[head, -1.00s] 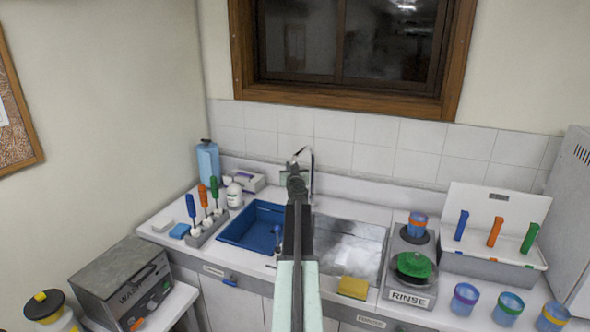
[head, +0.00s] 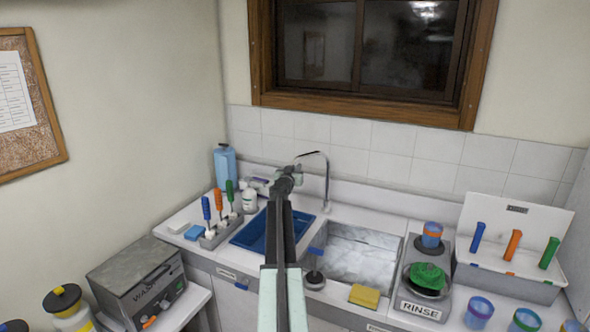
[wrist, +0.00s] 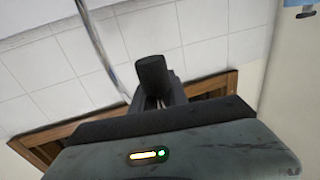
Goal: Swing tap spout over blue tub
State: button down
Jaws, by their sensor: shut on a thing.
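The tap spout (head: 322,153) is a thin metal arch rising behind the sinks, and its curve runs left to my gripper (head: 290,172). My gripper is shut on its end, which is mostly hidden by the jaws. In the wrist view the pipe (wrist: 101,45) runs down to my gripper (wrist: 155,98), beside a dark round piece (wrist: 152,72). The blue tub (head: 252,234) sits in the left part of the counter, partly hidden behind my arm. The spout's end appears above the tub's back right side; its exact overlap cannot be told.
A grey sink (head: 360,258) lies right of the tub, with a yellow sponge (head: 364,296) at its front edge. A tool rack (head: 221,232) and white bottle (head: 249,195) stand left. The rinse unit (head: 424,300) stands right.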

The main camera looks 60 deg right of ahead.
jog(key=shift+s+f, duration=0.1)
jog(key=shift+s, duration=0.05)
dwell(0.8)
jog(key=c, duration=1.2)
grip_release()
jog(key=shift+d, duration=0.1)
jog(key=w+a, duration=0.3)
jog(key=a, duration=0.5)
jog(key=shift+w+f, duration=0.1)
